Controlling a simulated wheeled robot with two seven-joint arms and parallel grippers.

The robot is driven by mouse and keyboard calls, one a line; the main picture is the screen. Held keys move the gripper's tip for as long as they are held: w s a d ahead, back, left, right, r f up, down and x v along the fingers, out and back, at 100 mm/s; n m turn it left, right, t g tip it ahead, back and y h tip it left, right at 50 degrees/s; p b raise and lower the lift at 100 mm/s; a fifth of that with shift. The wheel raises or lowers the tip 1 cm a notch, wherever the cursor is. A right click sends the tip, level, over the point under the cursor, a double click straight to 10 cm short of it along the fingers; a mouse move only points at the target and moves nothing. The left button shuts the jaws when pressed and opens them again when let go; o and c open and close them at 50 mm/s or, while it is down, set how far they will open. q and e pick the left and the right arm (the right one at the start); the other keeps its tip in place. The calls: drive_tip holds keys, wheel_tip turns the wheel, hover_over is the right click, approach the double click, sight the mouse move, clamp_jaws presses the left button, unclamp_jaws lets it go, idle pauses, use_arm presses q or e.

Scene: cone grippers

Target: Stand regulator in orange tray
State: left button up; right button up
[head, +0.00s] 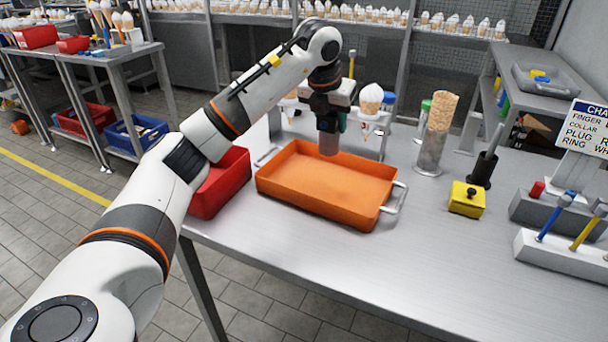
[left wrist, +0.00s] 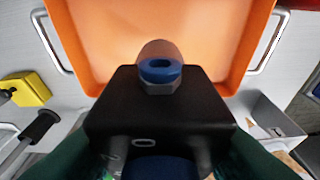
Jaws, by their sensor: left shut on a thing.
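The orange tray (head: 318,205) lies on the grey table with its wire handles at both ends; its floor looks empty. It also fills the upper part of the left wrist view (left wrist: 100,40). My left gripper (head: 331,118) points down above the tray's far side. It is shut on the regulator (head: 329,144), whose grey cylindrical end hangs below the fingers; whether it touches the tray is unclear. In the left wrist view the regulator (left wrist: 160,112) shows a black block, a blue ring and a grey nut between green fingers. My right gripper is not in view.
A red bin (head: 220,185) stands left of the tray. A rack with an ice cream cone (head: 370,99) is behind it. A cone stack (head: 437,125), a yellow block (head: 467,199) and tool holders (head: 560,250) stand to the right. The front table is clear.

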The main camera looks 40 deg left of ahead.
sight(331, 142)
use_arm(q)
wheel_tip(331, 142, down, 6)
drive_tip(key=shift+w+r+b, duration=0.15)
drive_tip(key=shift+b, duration=0.15)
wheel_tip(331, 142, down, 3)
drive_tip(key=shift+f, duration=0.6)
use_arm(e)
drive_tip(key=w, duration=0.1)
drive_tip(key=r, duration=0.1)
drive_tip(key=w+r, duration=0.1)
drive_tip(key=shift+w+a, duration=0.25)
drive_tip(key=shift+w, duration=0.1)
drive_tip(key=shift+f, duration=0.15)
use_arm(q)
drive_tip(key=o, duration=1.2)
drive_tip(key=shift+f, duration=0.1)
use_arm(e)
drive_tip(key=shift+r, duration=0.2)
